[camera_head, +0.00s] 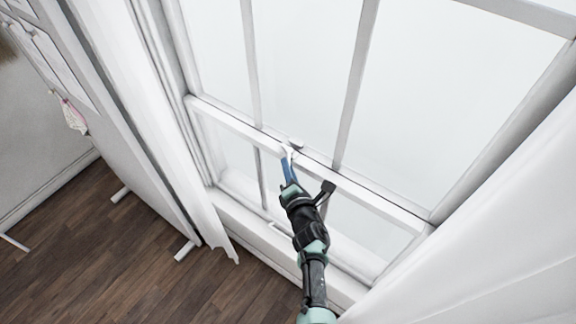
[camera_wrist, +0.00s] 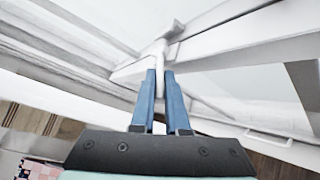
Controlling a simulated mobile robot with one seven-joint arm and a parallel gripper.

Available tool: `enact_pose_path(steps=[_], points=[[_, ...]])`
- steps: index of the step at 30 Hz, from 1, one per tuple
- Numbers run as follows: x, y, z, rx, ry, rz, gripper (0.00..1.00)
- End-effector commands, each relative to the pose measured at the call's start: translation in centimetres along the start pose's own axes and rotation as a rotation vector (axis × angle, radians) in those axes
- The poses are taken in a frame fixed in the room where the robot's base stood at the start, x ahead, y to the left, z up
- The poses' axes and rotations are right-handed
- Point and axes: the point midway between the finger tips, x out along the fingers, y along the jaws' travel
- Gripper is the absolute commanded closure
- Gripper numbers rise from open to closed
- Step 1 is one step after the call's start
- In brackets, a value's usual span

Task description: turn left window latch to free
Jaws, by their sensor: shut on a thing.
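The white window latch (camera_head: 294,143) sits on the middle rail of the white sash window. Its arm (camera_wrist: 158,52) shows in the wrist view, rising from between my fingertips, with a small grey-white end piece (camera_wrist: 174,28) beyond it. My gripper (camera_head: 288,157) reaches up to the rail from below, and its blue fingers (camera_wrist: 161,76) are shut on the latch. The fingers partly hide the latch, and I cannot tell its exact turn angle.
The window rail (camera_head: 355,184) runs across the frame, with upright bars and panes above and below. White curtains hang at the left (camera_head: 150,110) and right (camera_head: 500,220). Dark wood floor (camera_head: 100,235) lies at lower left. A white sill (camera_head: 245,222) runs below the window.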

Motion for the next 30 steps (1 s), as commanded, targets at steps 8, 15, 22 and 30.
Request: enact_pose_path(steps=[8,15,22,30], points=[[0.0,-0.1,-0.1,0.000,0.001,-0.002,1.00],[0.0,-0.1,-0.1,0.000,0.000,-0.001,0.57],[0.0,0.0,0.0,0.000,0.000,0.000,0.57],[-2.7,0.3,0.3,0.003,-0.002,-0.004,0.57]])
